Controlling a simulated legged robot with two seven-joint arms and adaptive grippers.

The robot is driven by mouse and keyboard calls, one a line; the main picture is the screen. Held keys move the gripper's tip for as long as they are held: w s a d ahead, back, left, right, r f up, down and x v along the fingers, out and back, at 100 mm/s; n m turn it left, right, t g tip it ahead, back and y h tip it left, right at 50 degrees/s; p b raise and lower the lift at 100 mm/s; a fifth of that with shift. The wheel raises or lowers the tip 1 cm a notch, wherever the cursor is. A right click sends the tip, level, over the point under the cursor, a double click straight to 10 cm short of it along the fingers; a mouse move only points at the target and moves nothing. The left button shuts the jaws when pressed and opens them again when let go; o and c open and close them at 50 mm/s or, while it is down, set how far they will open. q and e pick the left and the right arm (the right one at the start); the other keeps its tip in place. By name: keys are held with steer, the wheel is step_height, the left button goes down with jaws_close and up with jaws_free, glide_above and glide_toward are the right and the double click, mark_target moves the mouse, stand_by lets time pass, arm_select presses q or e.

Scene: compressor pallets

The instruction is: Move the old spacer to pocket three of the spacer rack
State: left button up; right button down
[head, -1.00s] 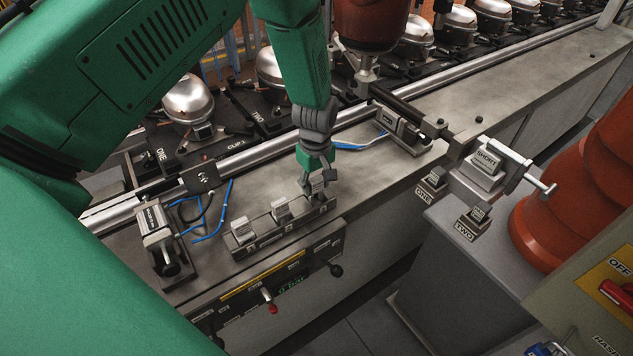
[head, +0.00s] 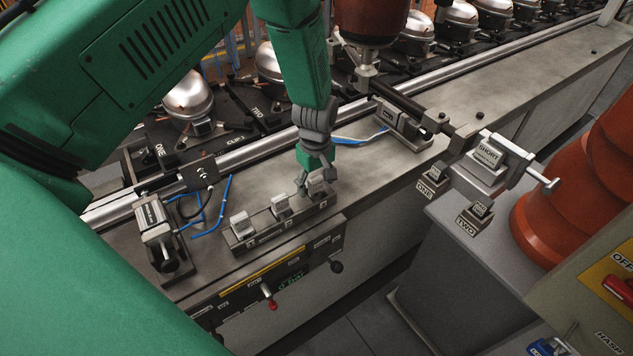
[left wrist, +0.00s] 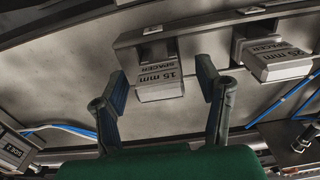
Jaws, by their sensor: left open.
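The spacer rack (head: 262,242) is a dark bar on the bench front with a grey block spacer in each of its three visible pockets. They are a left spacer (head: 240,222), a middle spacer (head: 280,203) and a right spacer (head: 317,186). My left gripper (head: 308,181) is open at the right spacer. In the left wrist view a spacer marked 15 mm (left wrist: 160,88) sits between the spread fingers (left wrist: 162,76), with gaps at both sides. I cannot tell which spacer is the old one.
A clamp (head: 160,238) with blue hoses stands left of the rack, and another (head: 402,124) at its back right. A side stand holds a block marked SHORT (head: 487,157) and small blocks marked ONE (head: 433,180) and TWO (head: 474,219). Compressors (head: 188,97) line the back.

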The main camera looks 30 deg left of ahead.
arm_select(q)
step_height(320, 180, up, 12)
stand_by(0.5)
steer(key=shift+f, duration=0.1)
